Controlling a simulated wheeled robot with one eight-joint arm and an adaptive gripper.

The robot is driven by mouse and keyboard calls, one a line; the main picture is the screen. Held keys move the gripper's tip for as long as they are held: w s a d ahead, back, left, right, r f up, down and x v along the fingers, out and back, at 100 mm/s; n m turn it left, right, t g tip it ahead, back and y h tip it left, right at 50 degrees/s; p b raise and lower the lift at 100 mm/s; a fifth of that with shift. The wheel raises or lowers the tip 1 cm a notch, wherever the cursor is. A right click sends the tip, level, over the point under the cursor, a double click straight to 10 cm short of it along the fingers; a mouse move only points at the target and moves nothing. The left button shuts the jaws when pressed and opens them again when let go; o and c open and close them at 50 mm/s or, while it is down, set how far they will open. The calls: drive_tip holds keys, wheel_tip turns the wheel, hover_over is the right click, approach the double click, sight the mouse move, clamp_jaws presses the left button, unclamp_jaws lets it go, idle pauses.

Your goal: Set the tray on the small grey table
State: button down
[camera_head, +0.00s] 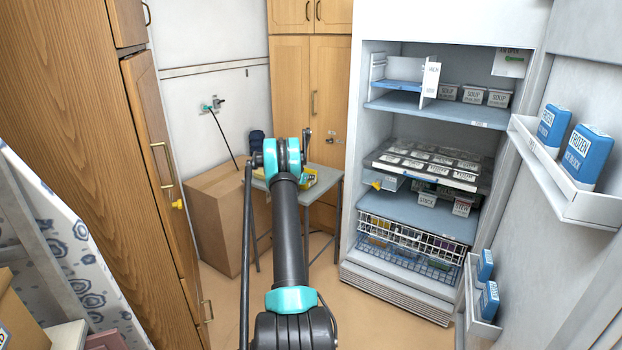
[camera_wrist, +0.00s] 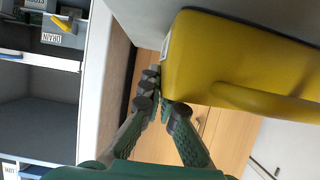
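A pale tray (camera_head: 455,182) of labelled tubs lies on a middle shelf in the open freezer, its front edge facing out. The small grey table (camera_head: 328,181) stands left of the freezer, partly hidden by my arm. A yellow object (camera_head: 306,179) is on its top. In the wrist view a large yellow object (camera_wrist: 235,65) fills the upper right, close to the camera. In the head view my arm hides the gripper fingers.
The freezer door with blue ice packs (camera_head: 585,155) stands open at the right. A cardboard box (camera_head: 220,215) sits left of the table. A wooden cabinet (camera_head: 160,150) borders the left. Floor is clear before the freezer.

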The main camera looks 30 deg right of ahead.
drive_tip(key=shift+f, duration=0.1)
drive_tip(key=c, duration=1.7)
unclamp_jaws()
